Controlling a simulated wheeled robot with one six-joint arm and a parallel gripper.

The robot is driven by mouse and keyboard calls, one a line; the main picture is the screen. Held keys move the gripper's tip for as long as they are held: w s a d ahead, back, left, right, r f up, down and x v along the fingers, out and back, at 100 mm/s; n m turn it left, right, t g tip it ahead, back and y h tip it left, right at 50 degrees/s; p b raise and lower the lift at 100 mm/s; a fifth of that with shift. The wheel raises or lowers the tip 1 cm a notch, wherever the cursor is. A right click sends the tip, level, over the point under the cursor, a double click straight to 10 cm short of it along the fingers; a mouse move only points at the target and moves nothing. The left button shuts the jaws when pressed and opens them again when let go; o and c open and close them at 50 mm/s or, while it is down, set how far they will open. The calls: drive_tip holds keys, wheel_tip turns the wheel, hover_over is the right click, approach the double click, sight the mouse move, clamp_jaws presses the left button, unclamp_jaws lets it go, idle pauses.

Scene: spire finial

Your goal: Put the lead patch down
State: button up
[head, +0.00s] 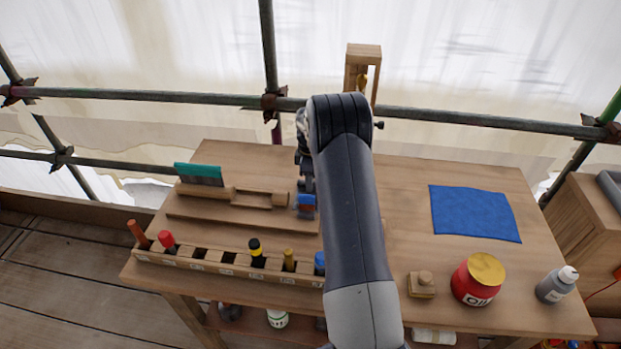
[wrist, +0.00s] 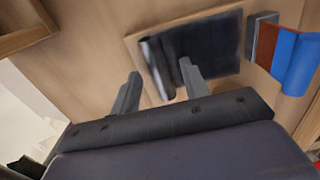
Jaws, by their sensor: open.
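The lead patch (wrist: 215,45) looks like a dark grey sheet in the wrist view. My gripper (wrist: 160,68) is open. Its two fingers show on either side of the rolled edge, the right one in front of the flat part of the sheet. I cannot tell whether a finger touches it. In the head view my arm hides the patch and most of my gripper.
A blue, red and grey block (wrist: 285,55) lies close right of the patch. In the head view, a wooden rack (head: 225,265) and a board with a brush (head: 205,193) are left. A blue cloth (head: 474,213), red oil can (head: 477,280) and grey bottle (head: 556,286) are right.

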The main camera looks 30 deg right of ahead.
wheel_tip(320, 180, up, 12)
drive_tip(key=b, duration=0.1)
